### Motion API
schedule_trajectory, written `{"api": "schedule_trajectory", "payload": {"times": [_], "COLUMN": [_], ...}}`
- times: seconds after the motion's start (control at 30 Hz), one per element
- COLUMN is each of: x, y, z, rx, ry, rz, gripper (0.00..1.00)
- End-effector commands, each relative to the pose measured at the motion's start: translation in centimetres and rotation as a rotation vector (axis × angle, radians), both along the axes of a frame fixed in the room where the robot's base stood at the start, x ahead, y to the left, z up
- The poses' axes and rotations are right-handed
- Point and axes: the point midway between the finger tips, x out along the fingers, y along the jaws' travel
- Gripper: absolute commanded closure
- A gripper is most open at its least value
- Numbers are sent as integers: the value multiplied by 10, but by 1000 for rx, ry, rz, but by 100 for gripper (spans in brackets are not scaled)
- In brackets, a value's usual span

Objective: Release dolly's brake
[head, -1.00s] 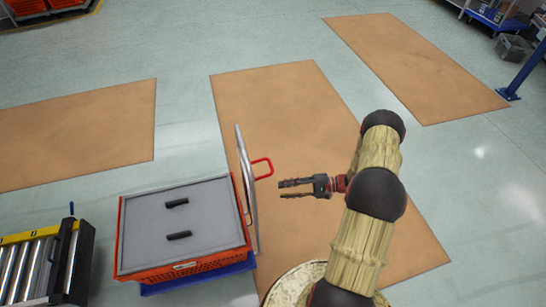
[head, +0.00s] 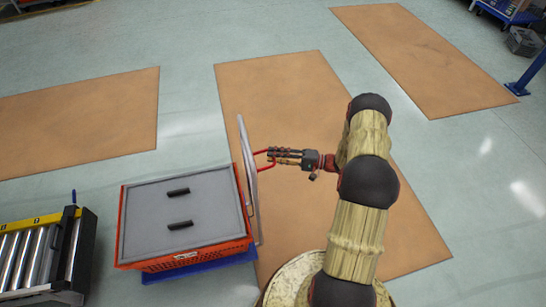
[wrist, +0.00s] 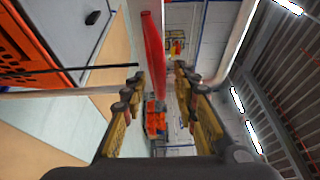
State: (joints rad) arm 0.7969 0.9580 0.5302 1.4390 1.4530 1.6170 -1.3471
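The dolly has a blue base (head: 200,269) under an orange tote (head: 190,258) with a grey lid. A red handle (head: 263,168) sticks out to the right from this panel. My gripper (head: 273,156) is level with the handle, its fingertips at the handle's outer end. In the wrist view, my gripper (wrist: 158,80) is open. The red bar of the handle (wrist: 153,50) shows in the gap between the fingers; I cannot tell whether they touch it. The handle's outer end is partly hidden by the fingers in the head view.
A roller conveyor (head: 35,255) with a yellow edge stands left of the tote. Brown floor mats (head: 285,100) lie around, and a blue post (head: 528,75) stands at far right. The floor beyond the dolly is clear.

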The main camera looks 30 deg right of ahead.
Motion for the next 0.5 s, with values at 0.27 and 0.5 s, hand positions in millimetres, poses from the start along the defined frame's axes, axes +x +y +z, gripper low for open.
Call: {"api": "schedule_trajectory", "payload": {"times": [0.27,0.5], "x": [6,5], "y": [6,6], "z": [0,0], "rx": [-1,-1], "ry": [-1,1], "rz": [-1,-1], "gripper": [71,78]}}
